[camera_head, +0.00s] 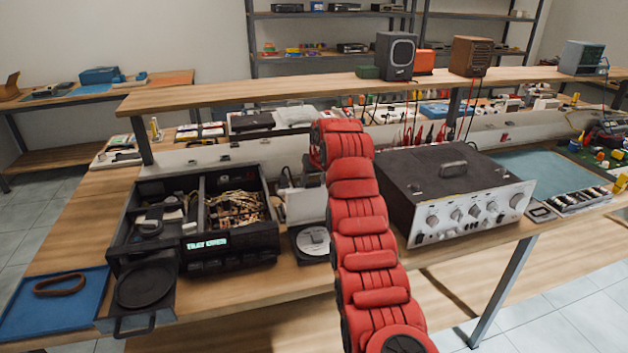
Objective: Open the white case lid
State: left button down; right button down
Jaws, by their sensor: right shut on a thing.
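The white case (305,206) stands on the bench in the middle, left of my red right arm. Its pale face is upright behind a dark square base with a silver disc (313,241). My right gripper (312,164) is at the far end of that arm, at the case's top edge, and is shut on the white case lid. The fingertips are small and mostly hidden by the arm, so the exact grip is unclear. The arm also covers the right side of the case. My left gripper is out of view.
A black open box (230,256) with parts and cables stands left of the case. A large black amplifier (452,185) with a silver knobbed front stands close right of my arm. A blue mat (30,312) lies at the left front. A wooden shelf (240,92) runs behind.

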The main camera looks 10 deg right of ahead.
dwell(0.5)
jog(key=shift+c, duration=1.2)
grip_release()
jog(key=b+v, duration=0.2)
jog(key=v, duration=1.5)
jog(key=shift+r+b, duration=0.2)
jog(key=shift+b, duration=0.1)
